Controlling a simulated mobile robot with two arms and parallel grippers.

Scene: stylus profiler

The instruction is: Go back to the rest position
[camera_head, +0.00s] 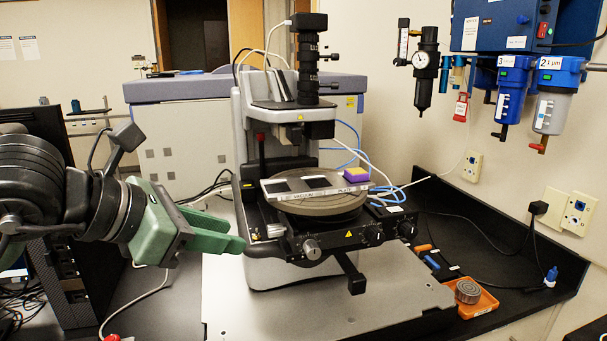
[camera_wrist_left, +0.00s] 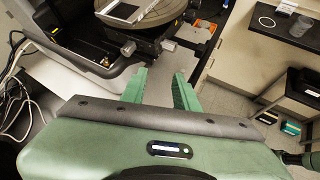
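My left gripper (camera_head: 226,234) has green fingers and comes in from the left. It is in the air beside the lower left of the stylus profiler (camera_head: 284,248) and looks empty. In the left wrist view the two fingers (camera_wrist_left: 160,90) stand apart with nothing between them. The profiler's round stage (camera_head: 318,204) carries a flat plate (camera_head: 292,192) with dark squares and a purple and yellow block (camera_head: 356,174). The stage also shows at the top of the left wrist view (camera_wrist_left: 160,18). My right gripper is in neither view.
An orange tray (camera_head: 484,304) with a grey round part (camera_head: 468,291) lies right of the metal base plate (camera_head: 400,300). Small blue and orange items lie behind it. A black computer case (camera_head: 85,285) stands below my left arm. Cables run behind the profiler.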

